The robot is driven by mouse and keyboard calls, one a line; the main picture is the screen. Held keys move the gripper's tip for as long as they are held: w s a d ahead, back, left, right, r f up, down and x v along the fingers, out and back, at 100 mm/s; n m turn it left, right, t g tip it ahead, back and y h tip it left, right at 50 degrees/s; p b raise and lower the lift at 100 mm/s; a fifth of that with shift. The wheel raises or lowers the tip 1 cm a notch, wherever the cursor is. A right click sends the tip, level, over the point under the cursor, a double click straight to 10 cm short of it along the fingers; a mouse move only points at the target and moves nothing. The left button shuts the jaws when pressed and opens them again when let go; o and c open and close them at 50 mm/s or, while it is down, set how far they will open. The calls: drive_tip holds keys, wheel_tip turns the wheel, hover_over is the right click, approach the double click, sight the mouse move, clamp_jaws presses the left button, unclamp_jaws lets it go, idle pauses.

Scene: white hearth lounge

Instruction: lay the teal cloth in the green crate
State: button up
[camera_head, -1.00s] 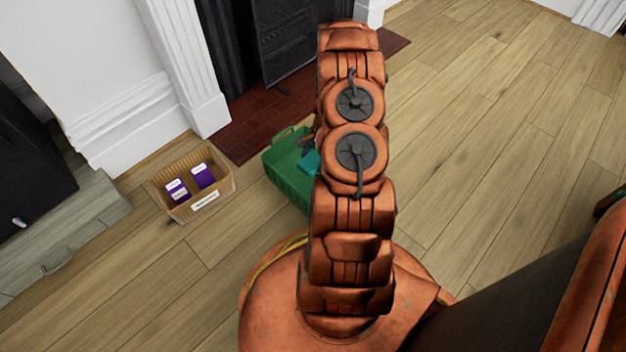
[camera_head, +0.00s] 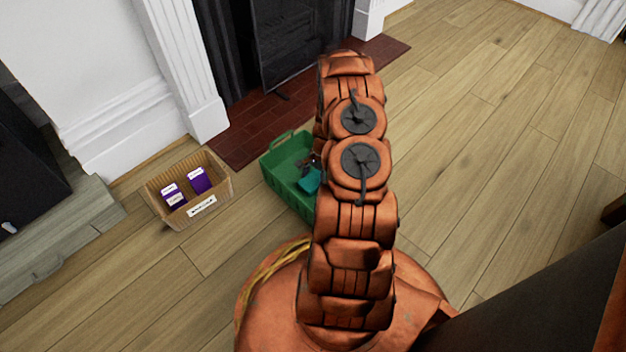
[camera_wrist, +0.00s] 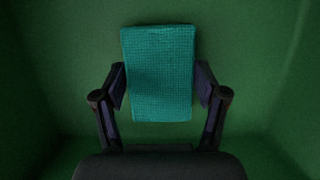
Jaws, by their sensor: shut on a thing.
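The teal cloth (camera_wrist: 158,75) is a flat, folded rectangle with a waffle texture. In the wrist view my gripper (camera_wrist: 160,88) has one finger at each side of it and is shut on it. Green surfaces of the crate (camera_wrist: 250,60) surround both in that view. In the head view the green crate (camera_head: 272,170) stands on the floor, partly hidden behind my arm. A corner of the teal cloth (camera_head: 309,181) shows inside the crate's outline, with my gripper (camera_head: 308,163) mostly hidden. I cannot tell whether the cloth touches the crate's bottom.
A dark red brick hearth (camera_head: 262,128) and fireplace lie behind. The wooden floor to the right (camera_head: 500,130) is clear.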

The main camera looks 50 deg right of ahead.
drive_tip(key=shift+f, duration=0.1)
drive_tip(key=o, duration=1.2)
drive_tip(key=p+v, duration=0.5)
drive_tip(key=v, duration=0.7)
drive_tip(key=s+a+r+n+g+h, duration=0.15)
drive_tip(key=a+r+n, duration=0.85)
drive_tip(key=a+r, duration=1.5)
drive_tip(key=s+a+r+n+g+h, duration=0.1)
drive_tip(key=s+a+r+n, duration=0.3)
drive_tip(key=s, duration=0.6)
drive_tip(key=s+a+r+n+h, duration=0.1)
drive_tip(key=s+a+r+n, duration=0.4)
drive_tip(key=s, duration=0.6)
wheel_tip(320, 180, up, 4)
drive_tip(key=a, duration=0.2)
drive_tip(key=shift+s+a+f+g, duration=0.2)
drive_tip(key=shift+a+f+g, duration=0.05)
drive_tip(key=shift+a+g, duration=0.1)
